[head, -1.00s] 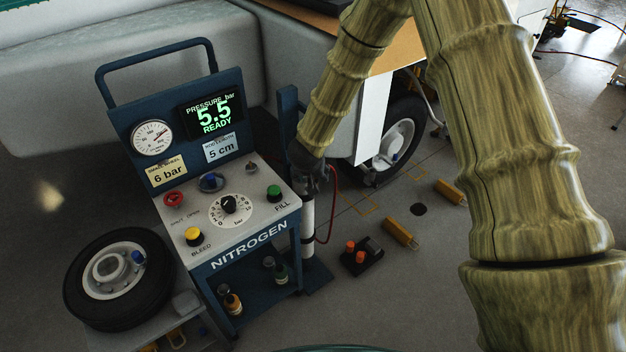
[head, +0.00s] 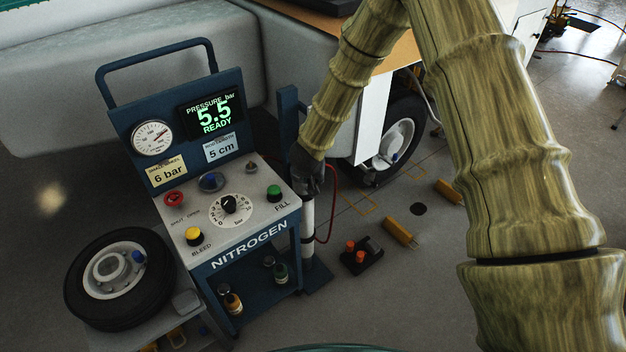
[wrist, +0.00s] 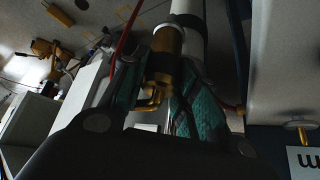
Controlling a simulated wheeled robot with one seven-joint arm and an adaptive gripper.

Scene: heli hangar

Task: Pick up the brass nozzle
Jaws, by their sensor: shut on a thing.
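The brass nozzle (wrist: 166,46) shows in the wrist view as a brass cylinder with a dark band and a bent brass piece below. It sits between the green-lined fingers of my gripper (wrist: 160,88), which is shut on it. A white post (wrist: 187,10) stands right behind it. In the head view my gripper (head: 308,180) is at the top of the white post (head: 308,222), beside the cart's right edge; the nozzle is hidden there by my gripper.
The blue nitrogen cart (head: 250,255) stands close on the left. A red hose (head: 334,210) hangs right of the post. A wheel (head: 120,275) lies at lower left. Yellow chocks (head: 400,232) and a black block with orange knobs (head: 361,256) lie on the floor.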

